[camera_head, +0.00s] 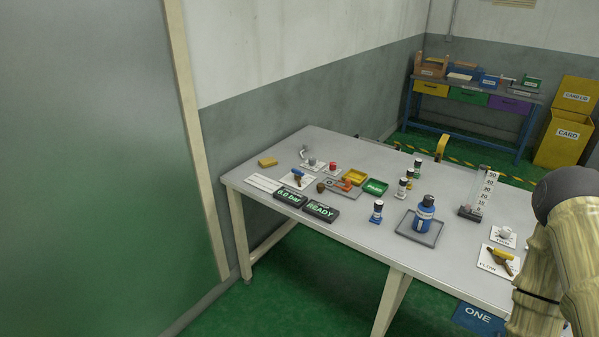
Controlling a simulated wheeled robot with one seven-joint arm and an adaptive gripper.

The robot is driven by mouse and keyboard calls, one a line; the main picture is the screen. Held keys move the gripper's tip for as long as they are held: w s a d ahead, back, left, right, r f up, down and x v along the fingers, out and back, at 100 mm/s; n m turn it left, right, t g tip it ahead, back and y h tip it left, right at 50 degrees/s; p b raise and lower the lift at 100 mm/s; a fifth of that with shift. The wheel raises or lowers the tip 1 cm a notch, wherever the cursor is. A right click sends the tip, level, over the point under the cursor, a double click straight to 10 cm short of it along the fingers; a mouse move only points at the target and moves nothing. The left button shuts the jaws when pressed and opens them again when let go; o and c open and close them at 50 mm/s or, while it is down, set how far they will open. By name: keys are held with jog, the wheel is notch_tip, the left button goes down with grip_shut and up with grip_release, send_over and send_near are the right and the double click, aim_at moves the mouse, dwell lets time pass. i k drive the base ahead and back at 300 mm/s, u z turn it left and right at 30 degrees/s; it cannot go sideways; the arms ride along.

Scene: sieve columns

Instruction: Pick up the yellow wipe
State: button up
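A small yellow block-like thing (267,162), which looks like the yellow wipe, lies flat near the back left corner of the grey table (330,240). Nothing touches it and its top is uncovered. Part of my arm shows at the right edge, far from it across the table. My gripper is not in view, so its opening cannot be seen.
A blue bottle (424,214) stands on a grey tray (432,237). The table's left end near the wall is mostly clear.

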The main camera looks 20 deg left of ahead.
aim_at(271, 161)
jog(key=u, duration=0.55)
jog(key=i, duration=0.5)
jog(key=u, duration=0.45)
